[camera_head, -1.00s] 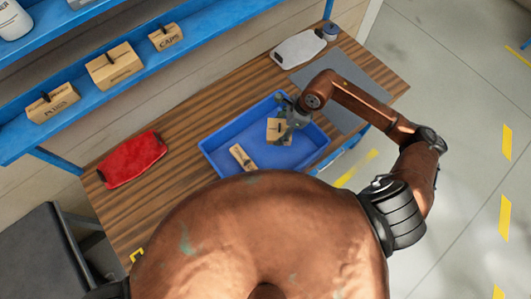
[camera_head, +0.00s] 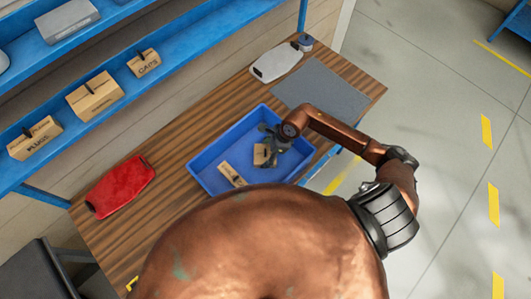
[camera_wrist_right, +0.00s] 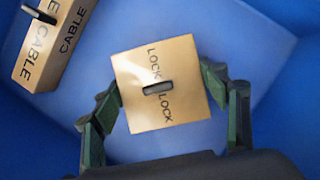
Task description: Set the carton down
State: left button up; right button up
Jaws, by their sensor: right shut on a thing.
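The carton (camera_head: 260,155) is a small tan box inside the blue tray (camera_head: 211,152). In the right wrist view its top (camera_wrist_right: 180,66) reads LOCK twice, with a dark slot-like bar in the middle. My right gripper (camera_head: 271,146) is shut on the carton, one green-dark finger on each side of it, as the right wrist view shows (camera_wrist_right: 160,97). I cannot tell whether the carton's underside touches the tray floor. A second tan carton marked CABLE (camera_wrist_right: 50,45) lies in the tray to the left; it also shows in the head view (camera_head: 232,174). My left gripper is out of sight.
The tray stands on a wooden bench (camera_head: 165,215). A red pouch-like item (camera_head: 121,187) lies left of it, a grey mat (camera_head: 320,89) and a pale item (camera_head: 275,62) behind right. A blue shelf with cartons (camera_head: 95,95) is at upper left.

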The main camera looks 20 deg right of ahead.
jog(key=o, duration=1.4)
jog(key=b+v, duration=0.1)
jog(key=v, duration=1.1)
